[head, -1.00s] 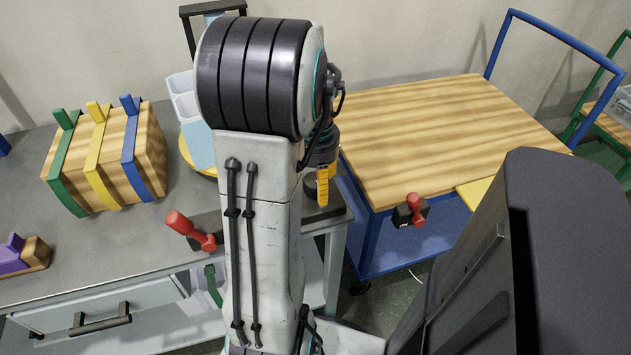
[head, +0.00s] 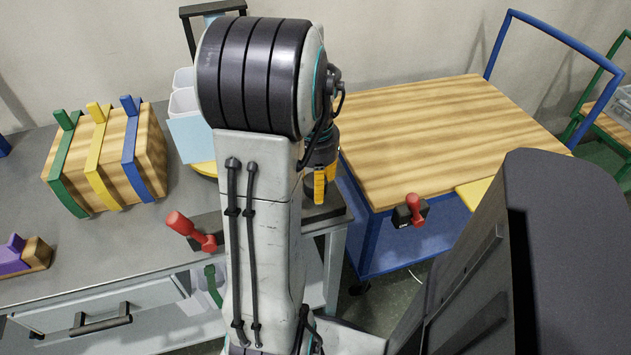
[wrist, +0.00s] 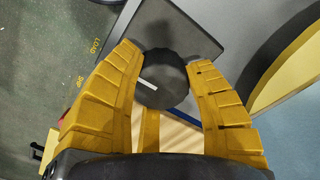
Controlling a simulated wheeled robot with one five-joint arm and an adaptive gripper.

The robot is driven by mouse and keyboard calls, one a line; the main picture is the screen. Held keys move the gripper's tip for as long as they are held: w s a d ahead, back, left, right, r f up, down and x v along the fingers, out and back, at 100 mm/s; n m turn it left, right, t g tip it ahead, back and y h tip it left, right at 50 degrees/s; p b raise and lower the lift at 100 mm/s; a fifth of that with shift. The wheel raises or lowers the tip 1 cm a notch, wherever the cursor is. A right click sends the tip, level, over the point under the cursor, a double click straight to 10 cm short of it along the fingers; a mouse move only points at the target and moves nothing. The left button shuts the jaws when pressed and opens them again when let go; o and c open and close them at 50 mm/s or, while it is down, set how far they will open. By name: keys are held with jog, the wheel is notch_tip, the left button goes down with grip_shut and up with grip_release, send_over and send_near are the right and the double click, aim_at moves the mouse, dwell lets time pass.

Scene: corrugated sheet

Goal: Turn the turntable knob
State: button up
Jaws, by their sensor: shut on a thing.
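The knob (wrist: 165,80) is a dark round knob with a white mark line, seen in the wrist view between my two yellow fingers. My gripper (wrist: 165,85) is shut on it, one finger on each side. In the head view my gripper (head: 321,185) is low over the right end of the grey bench, and my arm hides part of it. The turntable (head: 205,169) shows as a yellow disc edge left of my arm, with pale bins (head: 184,102) and a light blue panel (head: 191,138) above it. My arm hides its right part.
A wooden block with coloured straps (head: 147,150) and a red-handled clamp (head: 188,230) are on the bench (head: 90,255). A blue cart with a wooden top (head: 440,130) stands at right, with another red handle (head: 415,208). A gap separates bench and cart.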

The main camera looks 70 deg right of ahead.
jog(key=shift+f, duration=0.1)
jog(key=o, duration=1.2)
notch_tip(320, 180, up, 12)
dwell(0.8)
